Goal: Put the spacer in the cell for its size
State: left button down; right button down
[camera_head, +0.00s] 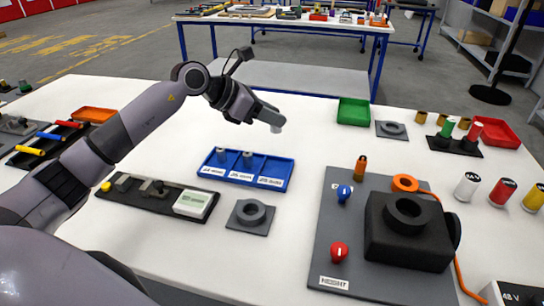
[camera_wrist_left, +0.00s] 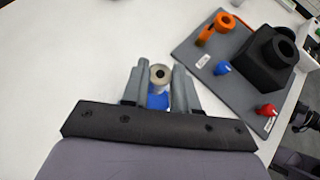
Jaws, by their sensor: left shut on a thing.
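My left gripper (camera_head: 272,118) is shut on a light grey cylindrical spacer (camera_head: 278,125) with a hole in it. The spacer also shows between the fingers of the left gripper (camera_wrist_left: 159,84) in the left wrist view (camera_wrist_left: 160,74). It is held in the air above and beyond the back right side of the blue tray (camera_head: 290,172). The tray has three cells with white labels too small to read surely. A grey spacer (camera_head: 221,154) stands in the left cell and another (camera_head: 247,159) in the middle cell. The right cell looks empty.
A grey plate with a ring (camera_head: 250,214) is in front. A grey board (camera_head: 320,250) with a black block (camera_head: 408,240) stands right. The table behind the tray is clear.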

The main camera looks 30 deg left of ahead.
pick_arm(q)
notch_tip(320, 180, down, 11)
jog(key=shift+f, duration=0.3)
jog(key=shift+f, duration=0.1)
jog(key=c, duration=0.9)
grip_release()
jog(key=shift+o, duration=0.2)
jog(key=shift+r, duration=0.2)
jog(key=b+v, duration=0.1)
jog(key=v, duration=0.9)
jog(key=shift+s+a, duration=0.2)
jog(key=shift+s+a+r, duration=0.3)
jog(key=shift+s+r, duration=0.1)
jog(key=shift+r, duration=0.1)
